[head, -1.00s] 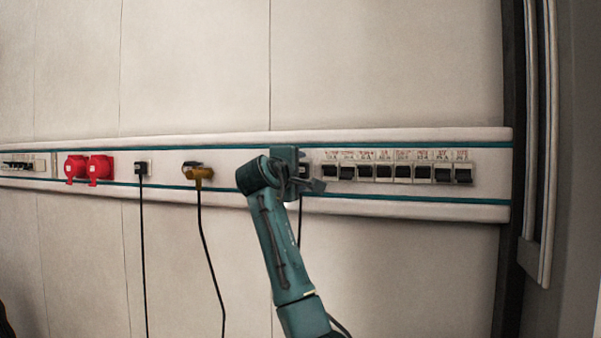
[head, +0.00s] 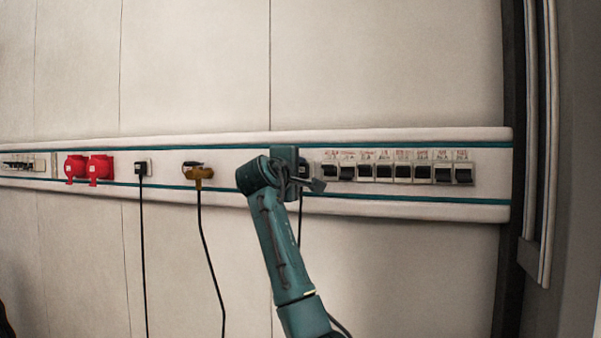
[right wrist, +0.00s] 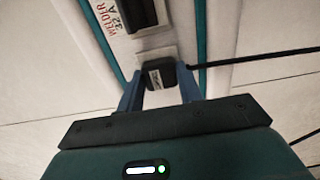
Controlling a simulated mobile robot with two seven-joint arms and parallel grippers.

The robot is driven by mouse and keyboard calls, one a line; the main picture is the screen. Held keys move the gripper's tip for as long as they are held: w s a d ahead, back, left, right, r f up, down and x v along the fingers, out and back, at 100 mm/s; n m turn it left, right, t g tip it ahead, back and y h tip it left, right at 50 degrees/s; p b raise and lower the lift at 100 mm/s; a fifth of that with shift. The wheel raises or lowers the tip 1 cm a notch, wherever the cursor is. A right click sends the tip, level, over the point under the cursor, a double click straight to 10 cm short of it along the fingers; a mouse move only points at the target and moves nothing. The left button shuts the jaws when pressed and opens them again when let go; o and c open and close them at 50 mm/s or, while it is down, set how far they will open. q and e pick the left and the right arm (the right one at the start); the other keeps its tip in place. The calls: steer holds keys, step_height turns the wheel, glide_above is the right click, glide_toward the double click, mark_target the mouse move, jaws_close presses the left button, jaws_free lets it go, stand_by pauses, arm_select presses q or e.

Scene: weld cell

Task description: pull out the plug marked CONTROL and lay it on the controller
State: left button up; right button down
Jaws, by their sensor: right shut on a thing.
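My right gripper (head: 304,180) is at the wall rail, just left of the breaker row. In the right wrist view, its two blue fingers (right wrist: 160,90) are shut on a black plug (right wrist: 160,73) at a pale socket plate. The plug carries a small white label whose writing is too blurred to read. I cannot tell whether the plug is fully seated. Its black cord (right wrist: 245,64) runs off to the right in that view. In the head view the gripper mostly hides the plug, and a cord (head: 300,222) hangs below it. The controller is not visible. My left gripper is not in view.
The rail also holds a black plug (head: 142,169), a brass-coloured plug (head: 198,173) and two red sockets (head: 88,168) to the left. Several labelled black breakers (head: 395,172) sit close to the gripper's right. A vertical pipe (head: 540,150) stands at the far right.

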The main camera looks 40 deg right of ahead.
steer(key=b+v, duration=0.1)
steer(key=v, duration=0.5)
stand_by(1.1)
steer(key=shift+r, duration=0.1)
